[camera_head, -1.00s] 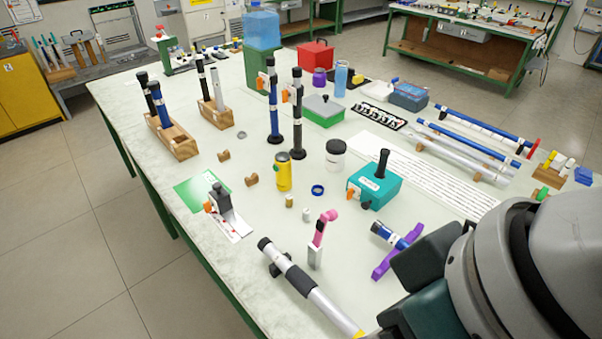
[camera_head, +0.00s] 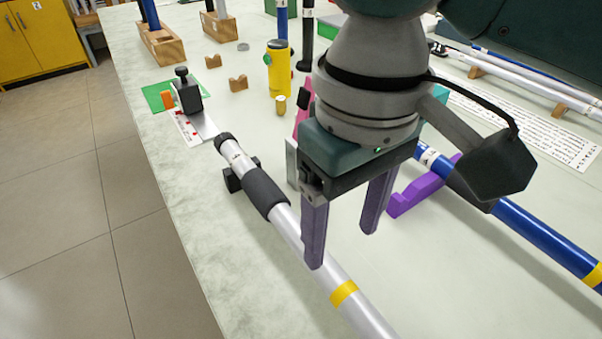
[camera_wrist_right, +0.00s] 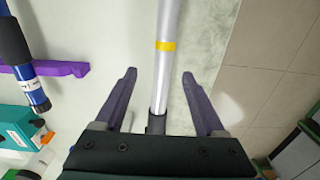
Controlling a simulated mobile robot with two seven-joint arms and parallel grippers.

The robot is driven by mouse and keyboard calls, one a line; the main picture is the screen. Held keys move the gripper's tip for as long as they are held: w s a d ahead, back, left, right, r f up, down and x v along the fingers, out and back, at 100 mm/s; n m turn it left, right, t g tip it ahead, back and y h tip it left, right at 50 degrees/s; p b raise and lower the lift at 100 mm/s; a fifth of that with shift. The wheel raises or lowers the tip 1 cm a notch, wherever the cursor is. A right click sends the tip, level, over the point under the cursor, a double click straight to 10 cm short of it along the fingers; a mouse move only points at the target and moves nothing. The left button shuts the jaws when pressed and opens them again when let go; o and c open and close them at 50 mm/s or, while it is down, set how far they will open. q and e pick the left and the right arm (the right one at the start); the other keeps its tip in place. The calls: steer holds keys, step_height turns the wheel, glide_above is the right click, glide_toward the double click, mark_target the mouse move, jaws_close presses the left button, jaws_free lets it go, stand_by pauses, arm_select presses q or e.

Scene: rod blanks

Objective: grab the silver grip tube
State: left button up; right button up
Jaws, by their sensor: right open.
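The silver grip tube (camera_head: 368,318) lies slanting across the near part of the table, with a black sleeve and a yellow band. Its black-capped end points to the upper left, propped on a small black support. My right gripper (camera_head: 342,248) is open, fingers down, over the tube. In the right wrist view, the silver tube (camera_wrist_right: 161,80) runs between the two spread fingers of my right gripper (camera_wrist_right: 158,73), and the yellow band shows ahead of them. Contact cannot be told. My left gripper is out of view.
A blue tube (camera_head: 540,236) lies to the right, by a purple cradle (camera_head: 422,190). A pink-handled tool stands partly hidden behind my right gripper. A black clamp (camera_head: 188,96) and a yellow cylinder (camera_head: 279,70) stand farther back. The table's left edge is near the tube.

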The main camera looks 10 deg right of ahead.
mark_target(334, 272)
steer(key=f, duration=0.2)
steer(key=f+b, duration=0.1)
steer(key=f, duration=0.5)
steer(key=shift+s+a+b, duration=0.25)
steer(key=shift+b, duration=0.15)
jaws_close()
